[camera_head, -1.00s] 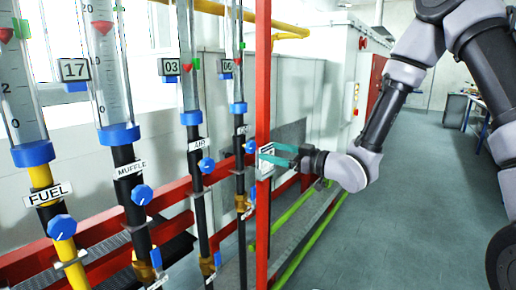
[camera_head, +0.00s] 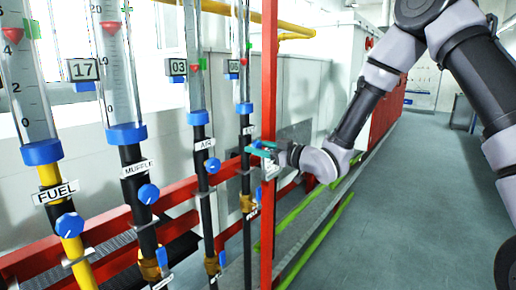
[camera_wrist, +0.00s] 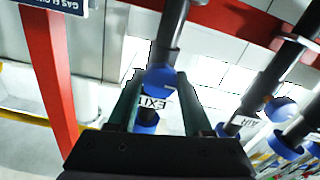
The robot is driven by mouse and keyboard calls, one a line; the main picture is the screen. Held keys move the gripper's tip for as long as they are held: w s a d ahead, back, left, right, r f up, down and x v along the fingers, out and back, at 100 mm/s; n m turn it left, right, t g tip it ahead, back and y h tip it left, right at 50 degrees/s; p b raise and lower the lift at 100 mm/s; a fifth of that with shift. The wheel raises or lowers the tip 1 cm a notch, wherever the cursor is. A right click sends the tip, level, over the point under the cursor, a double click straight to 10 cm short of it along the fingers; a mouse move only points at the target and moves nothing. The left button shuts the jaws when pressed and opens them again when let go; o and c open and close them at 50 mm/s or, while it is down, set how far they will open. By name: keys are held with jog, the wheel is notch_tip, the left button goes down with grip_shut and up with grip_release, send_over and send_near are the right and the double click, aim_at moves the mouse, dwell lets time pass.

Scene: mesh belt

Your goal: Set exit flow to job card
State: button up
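The exit flow line is the farthest dark tube in the head view, with its label (camera_head: 248,129) and blue knob (camera_head: 256,144) partly hidden. The wrist view shows the EXIT label (camera_wrist: 153,102) upside down and the blue knob (camera_wrist: 160,78). My gripper (camera_head: 263,150) is beside the knob. In the wrist view my gripper (camera_wrist: 160,88) has its two green fingers apart, one on each side of the knob. I cannot tell whether they touch it. A small tag (camera_head: 233,66) beside the exit tube seems to read 06. I make out no job card.
A red upright post (camera_head: 268,105) stands close to my gripper. The AIR (camera_head: 206,144), MUFFLE (camera_head: 137,168) and FUEL (camera_head: 55,192) lines stand to the left with blue knobs. Red rails run behind them. The floor (camera_head: 400,205) at right is clear.

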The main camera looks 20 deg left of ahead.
grip_shut()
jog(key=shift+n, duration=0.4)
jog(key=o, duration=1)
grip_release()
jog(key=shift+d, duration=0.15)
jog(key=v, duration=1)
jog(key=shift+s+d, duration=0.2)
